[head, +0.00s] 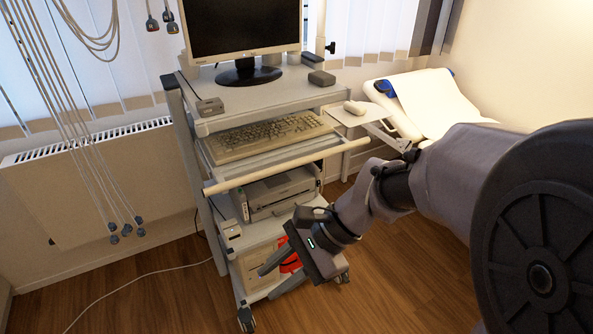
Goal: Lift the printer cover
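The printer (281,188) is a light grey, low box on a shelf of the white cart, below the keyboard shelf. Its top looks closed, and a dark front opening shows. The rail and shelf above hide part of it. My gripper (266,284) is in front of the cart, lower than the printer and apart from it. Its two dark fingers point left and are spread, with nothing visible held between them. A red item (290,263) shows behind the fingers on the lower part of the cart.
A keyboard (265,136) lies above the printer, behind a horizontal rail (290,166). A monitor (242,28) stands on top. A side tray with a mouse (354,107) juts right. Cables (75,130) hang left by a radiator (95,180). Wooden floor (400,275) is clear at right.

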